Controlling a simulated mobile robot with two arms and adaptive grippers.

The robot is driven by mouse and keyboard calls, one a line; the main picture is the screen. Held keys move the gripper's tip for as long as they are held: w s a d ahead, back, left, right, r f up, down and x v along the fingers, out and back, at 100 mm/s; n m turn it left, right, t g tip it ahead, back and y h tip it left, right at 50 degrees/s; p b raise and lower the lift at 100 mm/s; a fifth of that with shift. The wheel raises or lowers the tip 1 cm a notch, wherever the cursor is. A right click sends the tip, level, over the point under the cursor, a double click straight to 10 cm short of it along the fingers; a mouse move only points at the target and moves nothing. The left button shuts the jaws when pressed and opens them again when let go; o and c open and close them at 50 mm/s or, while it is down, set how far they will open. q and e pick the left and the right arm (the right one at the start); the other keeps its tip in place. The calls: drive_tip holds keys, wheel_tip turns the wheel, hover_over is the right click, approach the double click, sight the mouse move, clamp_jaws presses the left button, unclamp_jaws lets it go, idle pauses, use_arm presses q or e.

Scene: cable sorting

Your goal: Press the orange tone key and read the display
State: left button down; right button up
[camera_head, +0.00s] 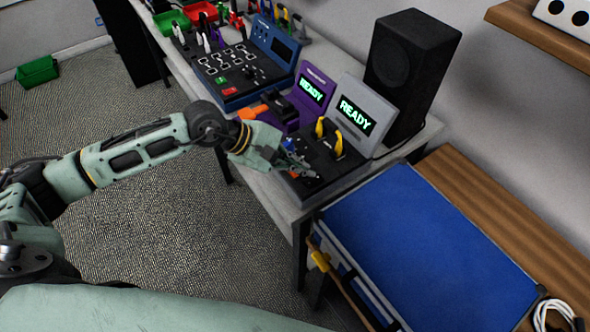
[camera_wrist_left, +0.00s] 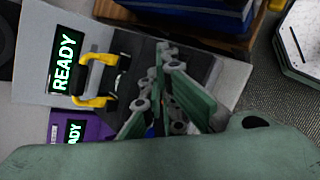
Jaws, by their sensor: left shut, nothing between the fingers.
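The grey tester's display (camera_head: 356,117) reads READY in green. The same display shows sideways in the left wrist view (camera_wrist_left: 65,59). Its black base (camera_head: 335,178) carries two yellow clips (camera_head: 338,142). My left gripper (camera_head: 306,172) is shut and empty, low over the front part of this base. A small orange-red patch (camera_head: 293,174) shows beside the fingertips; I cannot tell whether it is the tone key or whether a finger touches it. In the left wrist view the fingers (camera_wrist_left: 160,85) cover part of the base. My right gripper is not in view.
A purple tester (camera_head: 314,92) with its own READY display stands to the left, with an orange part (camera_head: 252,111) near my wrist. A black speaker (camera_head: 412,65) stands behind. A blue board (camera_head: 330,50) is farther left. A blue-topped surface (camera_head: 430,240) lies right.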

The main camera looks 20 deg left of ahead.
sight(298, 179)
use_arm(q)
drive_tip(key=shift+f+b, duration=0.25)
drive_tip(key=shift+b, duration=0.1)
idle(0.6)
drive_tip(key=shift+r, duration=0.8)
wheel_tip(298, 179, up, 5)
drive_tip(key=shift+p, duration=1.2)
